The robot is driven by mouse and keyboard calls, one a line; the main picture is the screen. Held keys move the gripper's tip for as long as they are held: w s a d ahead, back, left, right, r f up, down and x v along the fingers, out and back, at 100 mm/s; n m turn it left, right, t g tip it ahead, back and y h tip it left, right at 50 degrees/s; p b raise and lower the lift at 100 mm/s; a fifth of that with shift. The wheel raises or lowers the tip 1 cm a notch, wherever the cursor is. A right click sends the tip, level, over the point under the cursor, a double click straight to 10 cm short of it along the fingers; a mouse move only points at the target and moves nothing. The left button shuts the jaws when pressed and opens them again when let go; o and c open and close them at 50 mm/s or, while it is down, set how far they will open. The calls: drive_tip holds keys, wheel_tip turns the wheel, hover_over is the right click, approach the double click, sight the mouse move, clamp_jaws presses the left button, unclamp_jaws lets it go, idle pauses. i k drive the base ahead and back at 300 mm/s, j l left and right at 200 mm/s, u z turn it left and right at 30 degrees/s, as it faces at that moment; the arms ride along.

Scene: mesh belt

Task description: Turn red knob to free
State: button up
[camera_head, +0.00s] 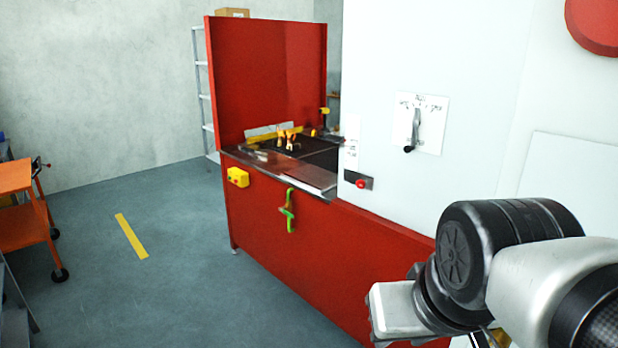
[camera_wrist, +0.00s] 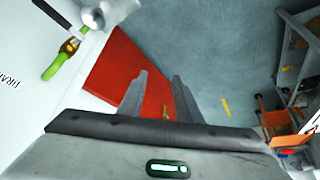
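A small red knob (camera_head: 361,184) sits on a dark metal plate (camera_head: 352,180) on the white front of the machine, below a white label. I cannot read which position it is set to. It does not clearly show in the wrist view. My gripper (camera_wrist: 160,77) is open and empty in the wrist view, its two grey fingers apart against the red panel (camera_wrist: 112,66) and floor. In the head view my arm is at the lower right, well apart from the knob; the fingers cannot be made out there.
A lever switch (camera_head: 413,130) on a white plate is above right of the knob. A green-handled clamp (camera_head: 289,210) and yellow box (camera_head: 238,177) are on the red side. An orange cart (camera_head: 18,176) stands left. The floor between is clear.

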sight(360, 183)
drive_tip(key=i+j, duration=0.2)
drive_tip(key=i, duration=0.25)
drive_tip(key=i+j, duration=0.2)
drive_tip(key=i, duration=0.2)
drive_tip(key=i+j, duration=0.15)
drive_tip(key=i, duration=0.3)
drive_tip(key=i+j, duration=0.2)
drive_tip(key=i, duration=0.25)
drive_tip(key=i+j, duration=0.2)
drive_tip(key=i, duration=0.2)
